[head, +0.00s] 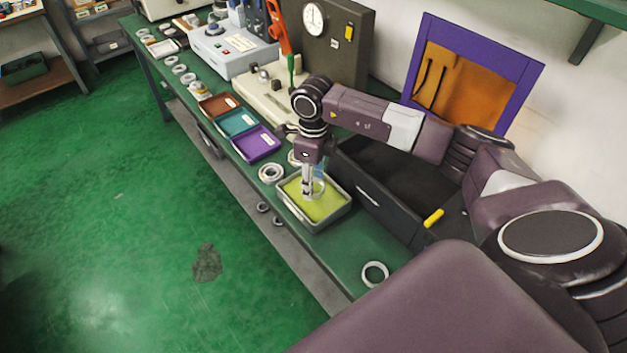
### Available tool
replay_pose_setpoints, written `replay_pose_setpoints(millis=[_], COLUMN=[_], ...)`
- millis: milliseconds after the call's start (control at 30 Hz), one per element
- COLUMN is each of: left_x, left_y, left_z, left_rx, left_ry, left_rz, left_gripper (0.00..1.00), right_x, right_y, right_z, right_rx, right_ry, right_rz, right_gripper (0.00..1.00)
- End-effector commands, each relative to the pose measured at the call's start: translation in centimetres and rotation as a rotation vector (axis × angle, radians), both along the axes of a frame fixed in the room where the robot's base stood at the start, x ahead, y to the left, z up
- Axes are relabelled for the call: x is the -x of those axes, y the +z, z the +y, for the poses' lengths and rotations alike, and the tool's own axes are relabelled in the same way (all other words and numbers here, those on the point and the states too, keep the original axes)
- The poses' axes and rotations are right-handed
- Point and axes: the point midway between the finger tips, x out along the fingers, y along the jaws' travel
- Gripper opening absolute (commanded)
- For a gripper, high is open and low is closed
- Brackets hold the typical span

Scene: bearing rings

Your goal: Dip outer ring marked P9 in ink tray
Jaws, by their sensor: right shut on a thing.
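My right gripper (308,193) points straight down over the grey tray (294,213) with a yellow-green pad or ink surface (325,208). It is shut on a pale ring (321,188), which stands on edge between the fingers, low inside the tray. I cannot tell whether the ring touches the yellow-green surface, and no marking on it is readable. My left gripper is out of view.
Loose rings lie at the tray's left (270,173) and near the bench's front edge (375,273). Brown (219,106), teal (236,123) and purple (258,145) trays line the bench. A dark open box (374,205) stands right of the ink tray.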

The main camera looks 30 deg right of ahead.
Motion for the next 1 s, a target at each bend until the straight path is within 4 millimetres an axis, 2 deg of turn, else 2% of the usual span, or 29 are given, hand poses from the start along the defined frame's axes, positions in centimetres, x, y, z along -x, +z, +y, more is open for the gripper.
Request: replay_pose_setpoints(millis=[1000], left_x=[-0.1], left_y=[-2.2], left_z=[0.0], left_rx=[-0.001], left_ry=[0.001], left_rz=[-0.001], left_gripper=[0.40], right_x=[0.0], right_y=[-2.6], right_z=[0.0], right_rx=[0.000], right_ry=[-0.001], right_rz=[-0.001], right_gripper=[0.17])
